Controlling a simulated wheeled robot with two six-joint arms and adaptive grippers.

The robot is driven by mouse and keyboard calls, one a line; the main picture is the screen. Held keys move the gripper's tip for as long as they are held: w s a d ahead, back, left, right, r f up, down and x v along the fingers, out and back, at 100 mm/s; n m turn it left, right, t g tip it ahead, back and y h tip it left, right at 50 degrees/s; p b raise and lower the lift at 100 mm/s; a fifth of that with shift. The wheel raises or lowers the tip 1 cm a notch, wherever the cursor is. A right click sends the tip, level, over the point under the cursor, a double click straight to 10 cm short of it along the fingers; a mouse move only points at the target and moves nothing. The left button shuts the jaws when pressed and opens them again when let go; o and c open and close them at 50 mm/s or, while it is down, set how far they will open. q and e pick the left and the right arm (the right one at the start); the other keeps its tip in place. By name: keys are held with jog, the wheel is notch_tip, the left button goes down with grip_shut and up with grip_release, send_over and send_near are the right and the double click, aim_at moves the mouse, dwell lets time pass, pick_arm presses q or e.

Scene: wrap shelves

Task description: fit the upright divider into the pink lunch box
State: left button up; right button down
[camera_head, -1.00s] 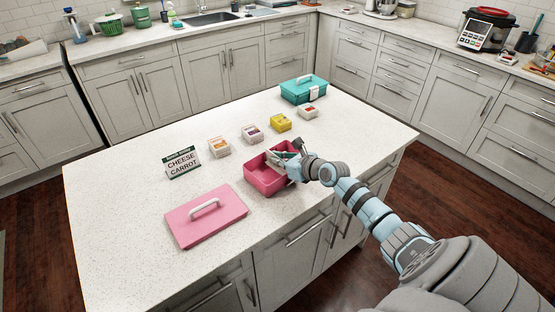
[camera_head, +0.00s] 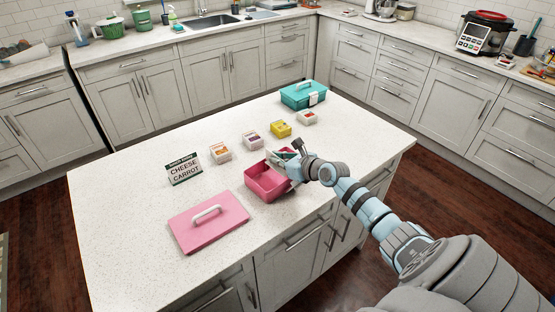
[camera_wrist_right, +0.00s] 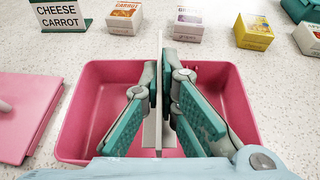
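The pink lunch box (camera_head: 262,190) stands open on the island counter, and its rim shows in the right wrist view (camera_wrist_right: 74,112). The divider (camera_wrist_right: 159,85) is a thin pale upright plate, seen nearly edge-on in the wrist view. My right gripper (camera_wrist_right: 158,78) has its green-padded fingers close on both sides of the plate, gripping it over the box. The gripper shows in the head view (camera_head: 286,160) at the box's right side. Whether the divider's lower edge touches the box floor cannot be told. My left gripper is out of view.
The pink lid (camera_head: 205,228) lies left of the box. A cheese-and-carrot sign (camera_head: 184,170), several small food boxes (camera_head: 252,140) and a teal lunch box (camera_head: 300,98) stand on the counter behind. The counter's left part is clear.

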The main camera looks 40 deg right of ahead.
aim_at(279, 168)
jog(key=shift+p, duration=0.3)
dwell(1.3)
jog(key=shift+f, duration=0.25)
jog(key=shift+f+b, duration=0.35)
jog(key=shift+b, duration=0.1)
jog(key=shift+f+b, duration=1)
jog(key=shift+f, duration=0.1)
jog(key=c, duration=1.7)
grip_release()
jog(key=v, duration=0.8)
jog(key=shift+r, duration=0.1)
jog(key=shift+w, duration=0.1)
jog(key=shift+w+a, duration=0.1)
jog(key=shift+w, duration=0.05)
